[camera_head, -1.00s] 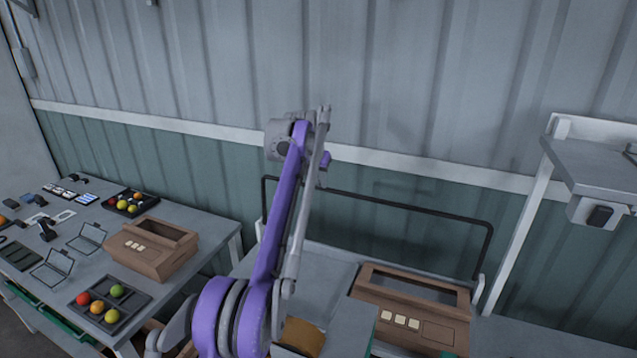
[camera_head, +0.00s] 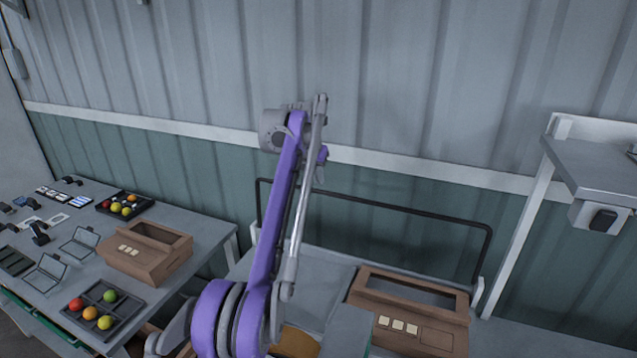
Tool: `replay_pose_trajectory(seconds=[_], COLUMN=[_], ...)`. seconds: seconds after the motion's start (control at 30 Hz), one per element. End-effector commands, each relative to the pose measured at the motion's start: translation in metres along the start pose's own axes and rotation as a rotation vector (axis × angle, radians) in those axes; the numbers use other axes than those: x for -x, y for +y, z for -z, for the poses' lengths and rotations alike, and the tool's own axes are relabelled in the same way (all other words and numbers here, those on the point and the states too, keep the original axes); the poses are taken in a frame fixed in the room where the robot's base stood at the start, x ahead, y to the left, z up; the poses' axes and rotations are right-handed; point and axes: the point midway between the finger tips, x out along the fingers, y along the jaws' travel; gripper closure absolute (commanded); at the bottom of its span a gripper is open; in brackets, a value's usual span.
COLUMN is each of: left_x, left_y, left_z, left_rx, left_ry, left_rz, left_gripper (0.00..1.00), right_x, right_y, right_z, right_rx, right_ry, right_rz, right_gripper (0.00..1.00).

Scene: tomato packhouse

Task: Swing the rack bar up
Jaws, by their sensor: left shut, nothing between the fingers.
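The rack bar (camera_head: 400,207) is a thin black U-shaped bar. It stands raised above the back of the right-hand table, in front of the green lower wall, with its ends low at the left and right. My left arm, purple and grey, rises from the bottom in front of the bar's left part. My left gripper (camera_head: 320,174) is small in view beside the raised wrist, near the bar's top rail and partly hidden by the arm; it is shut and empty. I cannot tell if it touches the bar. My right gripper is not in view.
A brown wooden box (camera_head: 455,338) stands on the right-hand table below the bar. The left table (camera_head: 205,228) holds another wooden box (camera_head: 178,268), trays of coloured tomatoes (camera_head: 73,322) and small items. A grey shelf (camera_head: 595,165) juts out at the right.

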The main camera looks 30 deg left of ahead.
Motion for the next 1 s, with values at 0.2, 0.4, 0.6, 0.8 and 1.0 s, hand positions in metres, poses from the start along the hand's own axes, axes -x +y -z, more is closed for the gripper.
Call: replay_pose_trajectory(seconds=[0.2, 0.4, 0.6, 0.8, 1.0], left_x=[0.040, 0.054, 0.056, 0.056, 0.056], left_y=[0.002, 0.002, 0.003, 0.003, 0.003], left_z=[0.005, 0.007, 0.007, 0.007, 0.007], left_rx=[0.002, 0.003, 0.003, 0.003, 0.003], left_ry=[0.002, 0.003, 0.003, 0.003, 0.003], left_rz=[-0.002, -0.002, -0.002, -0.003, -0.003], left_gripper=[1.00, 1.00, 1.00, 1.00, 1.00], right_x=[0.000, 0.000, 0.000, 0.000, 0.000], right_y=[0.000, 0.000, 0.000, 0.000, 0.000], right_z=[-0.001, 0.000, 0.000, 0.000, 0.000], right_rx=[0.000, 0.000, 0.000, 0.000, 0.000], right_ry=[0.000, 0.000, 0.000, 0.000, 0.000], right_rz=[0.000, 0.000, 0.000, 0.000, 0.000], right_gripper=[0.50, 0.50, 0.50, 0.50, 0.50])
